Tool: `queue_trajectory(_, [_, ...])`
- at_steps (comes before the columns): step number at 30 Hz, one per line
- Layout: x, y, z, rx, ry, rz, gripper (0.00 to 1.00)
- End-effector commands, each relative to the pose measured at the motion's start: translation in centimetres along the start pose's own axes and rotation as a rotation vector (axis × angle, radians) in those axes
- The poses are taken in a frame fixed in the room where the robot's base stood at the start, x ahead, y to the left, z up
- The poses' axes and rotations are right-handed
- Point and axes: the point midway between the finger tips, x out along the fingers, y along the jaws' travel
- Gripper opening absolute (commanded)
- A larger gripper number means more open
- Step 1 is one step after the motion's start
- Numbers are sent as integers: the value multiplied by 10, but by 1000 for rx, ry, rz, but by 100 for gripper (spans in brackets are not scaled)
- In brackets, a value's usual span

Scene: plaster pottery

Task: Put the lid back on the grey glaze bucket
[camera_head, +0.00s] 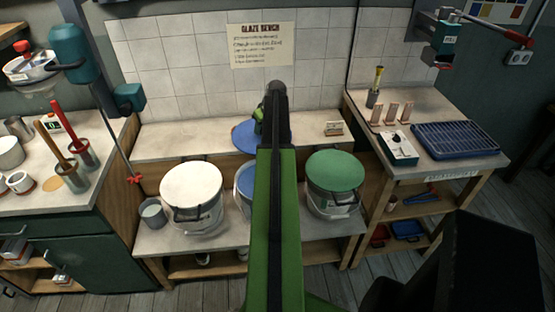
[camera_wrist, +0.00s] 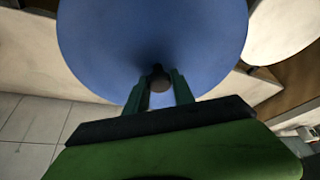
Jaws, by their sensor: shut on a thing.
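A round blue lid (camera_head: 242,137) is at the back ledge, left of my arm; I cannot tell from the head view whether it touches the ledge. In the wrist view the blue lid (camera_wrist: 150,35) fills the top, and my gripper (camera_wrist: 158,82) is shut on its dark knob (camera_wrist: 158,72). In the head view my gripper (camera_head: 260,118) is largely hidden by my arm. The middle bucket (camera_head: 243,181) stands on the lower bench between two lidded buckets. It looks open and bluish inside, and my arm covers its right part.
A white-lidded bucket (camera_head: 192,184) stands left of the middle bucket and a green-lidded bucket (camera_head: 335,171) right of it. A small grey pail (camera_head: 152,213) stands far left. A small block (camera_head: 333,128) lies on the back ledge (camera_head: 180,146). A tiled wall rises behind.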

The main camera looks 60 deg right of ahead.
Motion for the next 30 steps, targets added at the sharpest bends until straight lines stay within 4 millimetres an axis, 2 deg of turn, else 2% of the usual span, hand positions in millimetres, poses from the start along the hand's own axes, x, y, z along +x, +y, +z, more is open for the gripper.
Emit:
queue_trajectory(5, [0, -6, -1, -10, 0, -3, 0])
queue_trajectory(8, [-2, -18, 9, -70, -5, -21, 0])
queue_trajectory(11, [-4, -41, 36, -156, -10, -54, 0])
queue_trajectory(15, [-4, -71, 81, -238, -7, -94, 0])
queue_trajectory(18, [1, -83, 109, -257, -2, -111, 0])
queue_trajectory(20, [3, -85, 119, -258, 0, -114, 0])
queue_trajectory(30, [7, -81, 122, -252, 0, -113, 0])
